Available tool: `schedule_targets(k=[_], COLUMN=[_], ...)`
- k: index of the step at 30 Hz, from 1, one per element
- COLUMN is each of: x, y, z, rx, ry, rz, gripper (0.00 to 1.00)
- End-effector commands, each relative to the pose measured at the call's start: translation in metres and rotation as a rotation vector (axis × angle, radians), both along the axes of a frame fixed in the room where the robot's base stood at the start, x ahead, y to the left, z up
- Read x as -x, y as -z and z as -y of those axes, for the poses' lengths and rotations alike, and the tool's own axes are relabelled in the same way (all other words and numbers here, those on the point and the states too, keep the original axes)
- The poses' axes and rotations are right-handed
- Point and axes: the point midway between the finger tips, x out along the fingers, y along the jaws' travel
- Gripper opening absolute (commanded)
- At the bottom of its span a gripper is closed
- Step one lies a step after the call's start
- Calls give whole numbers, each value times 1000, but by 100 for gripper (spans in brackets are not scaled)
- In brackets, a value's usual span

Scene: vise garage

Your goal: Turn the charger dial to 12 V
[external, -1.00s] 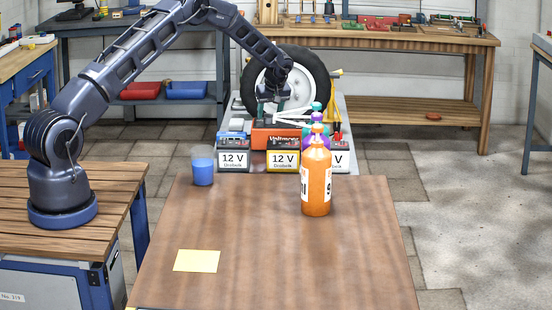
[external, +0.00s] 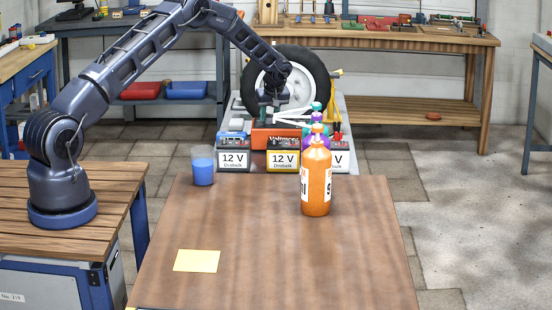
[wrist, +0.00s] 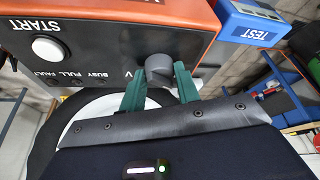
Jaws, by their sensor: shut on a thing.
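The grey round dial (wrist: 158,67) sticks out of this panel. My gripper (wrist: 159,80) has green fingers on both sides of the dial and is shut on it. Which voltage the dial points to cannot be read. In the external view my gripper (external: 273,104) is just above the charger, its fingertips small and partly hidden.
Batteries labelled 12 V (external: 233,160) stand in front of the charger. A blue TEST box (wrist: 250,22) is beside it. A wheel (external: 312,75) stands close behind. Orange bottle (external: 316,182), blue-filled cup (external: 203,172) and yellow note (external: 197,261) are on the brown table.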

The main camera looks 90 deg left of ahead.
Motion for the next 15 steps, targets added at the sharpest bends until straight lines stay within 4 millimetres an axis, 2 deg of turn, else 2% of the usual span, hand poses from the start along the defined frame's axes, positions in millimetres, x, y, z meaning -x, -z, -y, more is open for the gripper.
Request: schedule_targets(k=[8, 15], x=[0, 2], y=[-1, -1], z=[0, 0], rx=[-2, -2], ry=[124, 327], rz=[2, 3], gripper=[9, 9])
